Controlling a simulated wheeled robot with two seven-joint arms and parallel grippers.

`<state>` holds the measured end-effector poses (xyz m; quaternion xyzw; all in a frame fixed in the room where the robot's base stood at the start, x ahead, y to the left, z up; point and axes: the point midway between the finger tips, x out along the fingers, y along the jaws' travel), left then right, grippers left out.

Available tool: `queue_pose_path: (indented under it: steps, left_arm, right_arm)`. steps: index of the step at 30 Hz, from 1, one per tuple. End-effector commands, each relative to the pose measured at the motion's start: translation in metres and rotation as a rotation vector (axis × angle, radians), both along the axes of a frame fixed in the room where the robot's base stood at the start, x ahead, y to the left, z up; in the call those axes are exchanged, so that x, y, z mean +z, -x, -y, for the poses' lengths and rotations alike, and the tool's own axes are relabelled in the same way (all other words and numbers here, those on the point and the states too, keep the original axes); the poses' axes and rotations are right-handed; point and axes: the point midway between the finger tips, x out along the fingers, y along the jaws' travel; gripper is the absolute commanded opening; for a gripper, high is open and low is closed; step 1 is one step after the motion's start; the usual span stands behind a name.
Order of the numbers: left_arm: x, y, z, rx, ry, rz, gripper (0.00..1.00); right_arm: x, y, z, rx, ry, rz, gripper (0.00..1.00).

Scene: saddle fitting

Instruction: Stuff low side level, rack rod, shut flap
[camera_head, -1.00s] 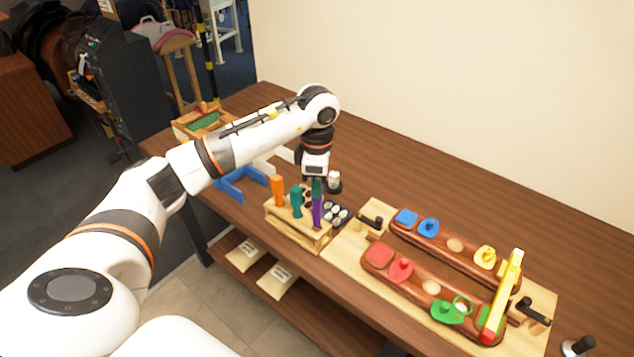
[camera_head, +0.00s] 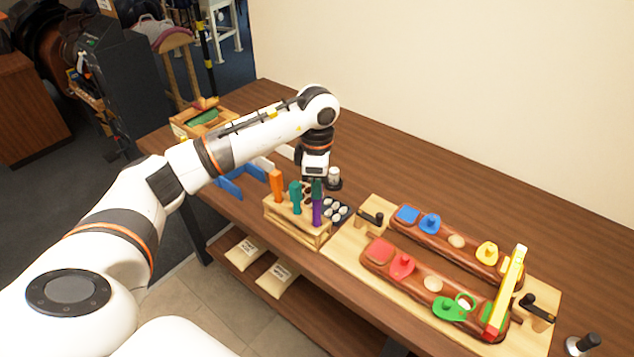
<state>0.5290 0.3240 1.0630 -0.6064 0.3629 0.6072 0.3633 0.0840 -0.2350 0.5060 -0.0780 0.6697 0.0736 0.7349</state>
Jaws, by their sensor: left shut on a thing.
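My left gripper (camera_head: 316,180) points down over the wooden tool rack (camera_head: 300,226). It is shut at the top of an upright tool with a purple lower part (camera_head: 317,212); the jaws and grip are partly hidden. An orange-handled tool (camera_head: 277,186) and a teal-handled tool (camera_head: 296,197) stand in the same rack. Two long brown panels lie on a pale board: the near one (camera_head: 417,278) and the far one (camera_head: 467,252). A yellow level (camera_head: 509,285) lies across their right ends. A green flap piece (camera_head: 449,309) is on the near panel. My right gripper is out of view.
A dark tray of round white pieces (camera_head: 337,210) and a small jar (camera_head: 334,178) stand beside the rack. Blue holders (camera_head: 243,182) and a wooden box (camera_head: 188,126) are at the left. A black-knobbed item (camera_head: 585,343) is at the right. The back of the table is clear.

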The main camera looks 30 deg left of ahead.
Motion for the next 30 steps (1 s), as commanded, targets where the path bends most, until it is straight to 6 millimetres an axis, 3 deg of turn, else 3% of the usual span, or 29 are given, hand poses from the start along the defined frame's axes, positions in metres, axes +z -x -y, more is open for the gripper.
queue_pose_path:
  steps: [30]
  left_arm:
    - [-0.037, 0.0, 0.0, 0.0, 0.0, 0.0, 0.05]
  right_arm:
    - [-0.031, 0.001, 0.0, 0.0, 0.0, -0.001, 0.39]
